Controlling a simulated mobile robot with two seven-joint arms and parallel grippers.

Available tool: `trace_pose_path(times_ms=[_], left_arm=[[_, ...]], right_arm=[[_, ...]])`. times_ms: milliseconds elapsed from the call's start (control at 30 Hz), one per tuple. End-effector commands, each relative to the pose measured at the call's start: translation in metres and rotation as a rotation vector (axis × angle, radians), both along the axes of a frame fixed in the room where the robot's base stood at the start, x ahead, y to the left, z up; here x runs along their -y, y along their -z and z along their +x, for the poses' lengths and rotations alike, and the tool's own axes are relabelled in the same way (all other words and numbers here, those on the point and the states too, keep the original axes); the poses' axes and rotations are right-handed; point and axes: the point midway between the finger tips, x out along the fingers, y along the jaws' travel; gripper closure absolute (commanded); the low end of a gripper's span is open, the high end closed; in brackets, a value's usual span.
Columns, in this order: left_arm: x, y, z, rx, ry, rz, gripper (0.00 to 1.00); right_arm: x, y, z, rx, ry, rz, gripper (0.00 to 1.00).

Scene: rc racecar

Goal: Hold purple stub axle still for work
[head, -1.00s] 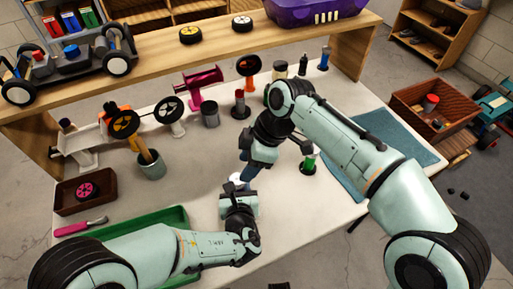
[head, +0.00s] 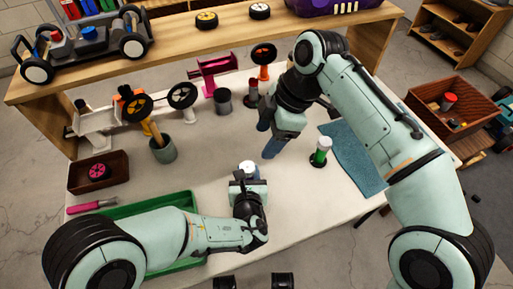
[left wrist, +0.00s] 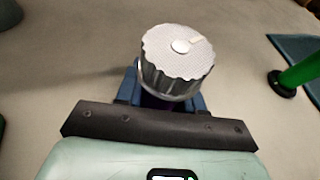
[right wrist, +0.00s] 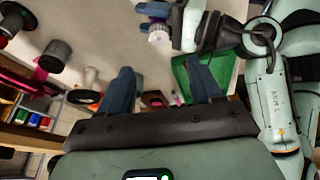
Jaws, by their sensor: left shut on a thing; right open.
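The purple stub axle is mostly hidden in my left gripper (head: 247,185). A bit of purple shows under a grey ribbed cap (left wrist: 178,62) in the left wrist view, between the blue fingers. The cap also shows from above in the head view (head: 247,167) and in the right wrist view (right wrist: 157,33). My left gripper is shut on the axle, over the table beside the green tray (head: 150,208). My right gripper (head: 269,147) is open and empty, behind and right of the cap, apart from it. Its spread fingers show in the right wrist view (right wrist: 165,88).
A green-topped post (head: 321,150) stands on the table right of my right gripper, near a blue mat (head: 355,165). A grey cup with sticks (head: 163,150) and a dark bin (head: 98,172) stand left. Several stands line the back. The middle table is clear.

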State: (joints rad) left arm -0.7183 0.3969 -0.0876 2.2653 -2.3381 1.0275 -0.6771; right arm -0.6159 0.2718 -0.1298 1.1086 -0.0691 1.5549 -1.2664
Motion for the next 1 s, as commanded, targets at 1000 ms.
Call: trace_pose_path(times_ms=[1000], left_arm=[[0.000,0.000,0.000,0.001,0.000,0.000,0.95]], right_arm=[[-0.049,-0.005,0.009,0.315,-1.884,-0.256,0.35]])
